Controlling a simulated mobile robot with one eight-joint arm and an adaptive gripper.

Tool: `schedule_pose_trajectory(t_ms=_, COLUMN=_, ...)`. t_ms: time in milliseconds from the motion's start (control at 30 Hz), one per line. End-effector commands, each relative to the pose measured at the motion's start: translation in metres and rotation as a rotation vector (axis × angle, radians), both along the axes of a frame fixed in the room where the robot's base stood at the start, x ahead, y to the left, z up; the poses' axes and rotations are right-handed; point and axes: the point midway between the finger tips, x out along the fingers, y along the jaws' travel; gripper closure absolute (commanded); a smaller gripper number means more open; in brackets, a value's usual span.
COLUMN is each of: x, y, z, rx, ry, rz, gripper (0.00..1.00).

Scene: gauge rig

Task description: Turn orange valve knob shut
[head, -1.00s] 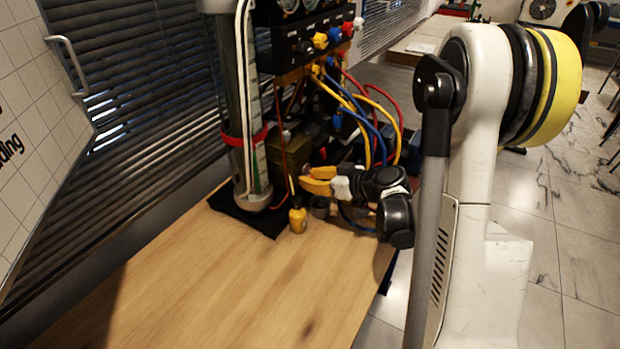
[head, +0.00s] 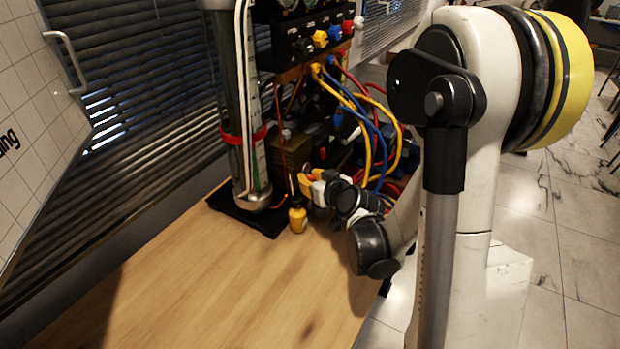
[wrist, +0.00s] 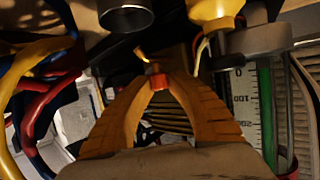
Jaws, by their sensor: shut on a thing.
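The orange valve knob (wrist: 158,81) is small and sits between the fingertips of my gripper (wrist: 157,76) in the wrist view. My two orange-yellow fingers close in on it from both sides, and the gripper is shut on it. A small brass-coloured piece (wrist: 142,55) shows just past the knob. In the head view my gripper (head: 307,182) is at the foot of the gauge rig, right of the clear column (head: 238,110). The knob is hidden there behind my gripper, and I cannot tell its turn angle.
A yellow bottle-like object (head: 298,216) stands on the wooden table (head: 200,285) close by my gripper. Red, blue and yellow hoses (head: 385,125) hang from the black panel (head: 315,40) right behind it. The table's front is clear.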

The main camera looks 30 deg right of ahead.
Motion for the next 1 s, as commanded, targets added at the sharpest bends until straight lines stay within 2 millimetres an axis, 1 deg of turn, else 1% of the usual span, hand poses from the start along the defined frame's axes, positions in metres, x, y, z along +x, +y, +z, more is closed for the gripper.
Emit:
schedule_pose_trajectory(t_ms=300, x=0.0001, y=0.0004, z=-0.0001, rx=-0.001, ry=0.001, rz=-0.07, gripper=1.0)
schedule_pose_trajectory(t_ms=733, x=-0.0002, y=0.0001, z=-0.0007, rx=0.001, ry=0.003, rz=-0.077, gripper=1.0)
schedule_pose_trajectory(t_ms=767, x=-0.0002, y=0.0001, z=-0.0007, rx=0.002, ry=0.003, rz=-0.077, gripper=0.75)
schedule_pose_trajectory(t_ms=800, x=-0.0002, y=0.0, z=-0.0007, rx=0.0, ry=0.003, rz=-0.078, gripper=0.62)
schedule_pose_trajectory(t_ms=833, x=-0.0002, y=0.0, z=-0.0007, rx=0.0, ry=0.003, rz=-0.078, gripper=0.57)
schedule_pose_trajectory(t_ms=1000, x=0.0, y=0.0002, z=-0.0005, rx=0.002, ry=0.002, rz=-0.077, gripper=0.57)
